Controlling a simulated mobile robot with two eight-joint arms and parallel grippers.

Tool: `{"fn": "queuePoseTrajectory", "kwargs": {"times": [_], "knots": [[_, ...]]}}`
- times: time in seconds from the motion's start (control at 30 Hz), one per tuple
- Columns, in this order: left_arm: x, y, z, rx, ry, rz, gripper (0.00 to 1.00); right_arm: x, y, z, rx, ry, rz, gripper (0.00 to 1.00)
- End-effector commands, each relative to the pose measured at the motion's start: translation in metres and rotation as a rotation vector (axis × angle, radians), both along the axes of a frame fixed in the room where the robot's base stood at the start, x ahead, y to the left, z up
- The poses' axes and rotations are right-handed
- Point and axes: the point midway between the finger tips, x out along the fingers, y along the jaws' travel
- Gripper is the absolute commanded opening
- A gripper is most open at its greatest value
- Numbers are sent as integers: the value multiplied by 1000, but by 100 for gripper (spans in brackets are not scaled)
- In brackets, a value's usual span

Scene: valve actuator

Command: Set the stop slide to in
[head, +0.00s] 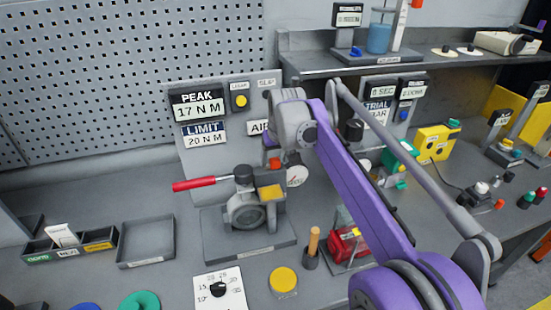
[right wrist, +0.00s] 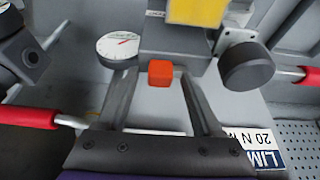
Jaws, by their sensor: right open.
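The valve actuator (head: 247,212) stands on a grey plate on the bench, with a red-handled lever (head: 193,184) reaching left. A small orange-red block (right wrist: 160,73) sits on its grey body in the right wrist view and looks like the stop slide's knob; no label on it is readable. My right gripper (right wrist: 159,79) is open, with one finger on each side of this block and no visible grip on it. In the head view the right gripper (head: 271,148) is above the actuator, partly hidden by my arm. The slide's position cannot be read. My left gripper is out of view.
A round gauge (head: 297,175) is right of the actuator; it also shows in the right wrist view (right wrist: 118,46). A panel (head: 185,150) with labels stands behind. A dial card (head: 220,288), yellow button (head: 283,281) and wooden-handled tool (head: 313,240) are in front. An empty tray (head: 146,262) lies left.

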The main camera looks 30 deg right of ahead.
Motion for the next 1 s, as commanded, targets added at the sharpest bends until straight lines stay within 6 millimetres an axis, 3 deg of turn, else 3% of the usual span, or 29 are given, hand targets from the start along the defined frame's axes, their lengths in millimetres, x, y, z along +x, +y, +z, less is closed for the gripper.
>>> {"fn": "queuePoseTrajectory", "kwargs": {"times": [0.03, 0.4, 1.0], "knots": [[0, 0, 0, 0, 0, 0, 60, 0, 0, 0, 0, 0, 0, 64], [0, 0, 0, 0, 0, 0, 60, 0, 0, 0, 0, 0, 0, 0], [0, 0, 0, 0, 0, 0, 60, 0, 0, 0, 0, 0, 0, 0]]}}
